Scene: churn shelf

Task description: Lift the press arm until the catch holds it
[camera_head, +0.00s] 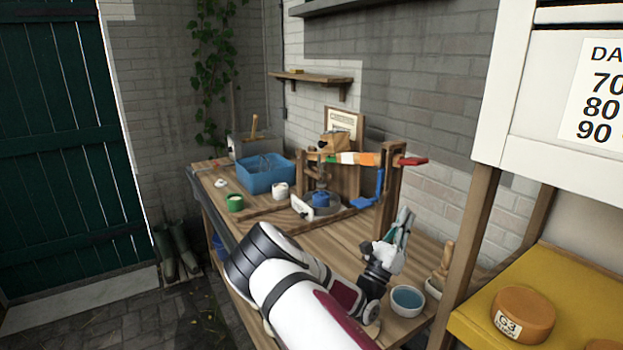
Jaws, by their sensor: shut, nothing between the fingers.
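The press arm (365,159) is a bar with green, white and orange bands and a red end (412,161). It lies about level across the wooden press, its red end sticking out right of the wooden post (388,190). A blue part (379,186), possibly the catch, hangs at that post; whether it touches the arm I cannot tell. A blue round piece (321,199) sits under the press. My gripper (406,216) is shut and empty, pointing up, below the red end and apart from it in the picture.
A blue basin (265,175), a green cup (235,203) and a white pot (280,191) stand on the bench's far left. A bowl of blue liquid (407,300) stands near my wrist. A white-framed shelf with a yellow board (470,325) closes off the right.

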